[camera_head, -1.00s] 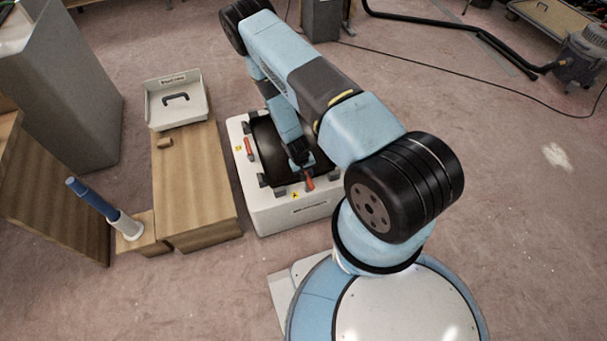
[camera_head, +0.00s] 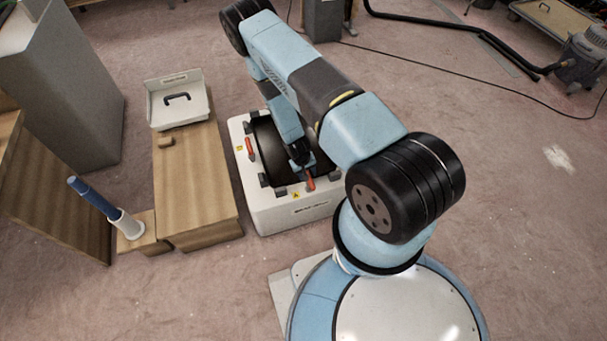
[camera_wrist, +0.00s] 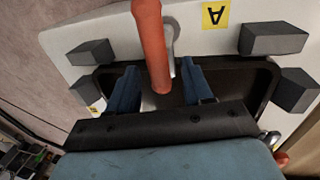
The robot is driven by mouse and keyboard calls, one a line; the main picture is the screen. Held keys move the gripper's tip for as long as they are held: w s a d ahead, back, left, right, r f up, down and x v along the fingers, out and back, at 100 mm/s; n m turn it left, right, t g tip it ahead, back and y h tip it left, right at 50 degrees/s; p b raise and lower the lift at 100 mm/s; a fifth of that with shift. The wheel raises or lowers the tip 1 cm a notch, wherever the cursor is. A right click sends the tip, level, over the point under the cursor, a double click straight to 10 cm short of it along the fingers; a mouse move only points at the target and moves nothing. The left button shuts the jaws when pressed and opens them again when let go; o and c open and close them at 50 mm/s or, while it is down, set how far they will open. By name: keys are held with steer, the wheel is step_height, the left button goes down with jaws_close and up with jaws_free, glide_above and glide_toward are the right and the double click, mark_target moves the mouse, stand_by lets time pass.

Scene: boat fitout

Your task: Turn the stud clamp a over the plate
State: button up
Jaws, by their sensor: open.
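Stud clamp a has an orange-red handle (camera_head: 311,184) at the front rim of a white box, by a yellow label. In the wrist view its handle (camera_wrist: 152,45) stands beside a yellow "A" label (camera_wrist: 214,15), with a silver part behind it. The plate appears as a dark, black-edged area (camera_head: 268,150) inside the white rim; my arm hides part of it. My gripper (camera_wrist: 160,88) is open, with one blue finger on each side of the handle's lower end. I cannot tell whether they touch it.
Another orange clamp (camera_head: 250,147) is on the box's left rim. Dark blocks (camera_wrist: 272,38) stand around the plate edge.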

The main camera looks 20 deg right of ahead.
step_height(320, 180, up, 13)
steer(key=a, duration=0.2)
steer(key=shift+a+r, duration=0.2)
steer(key=shift+a, duration=0.15)
stand_by(0.8)
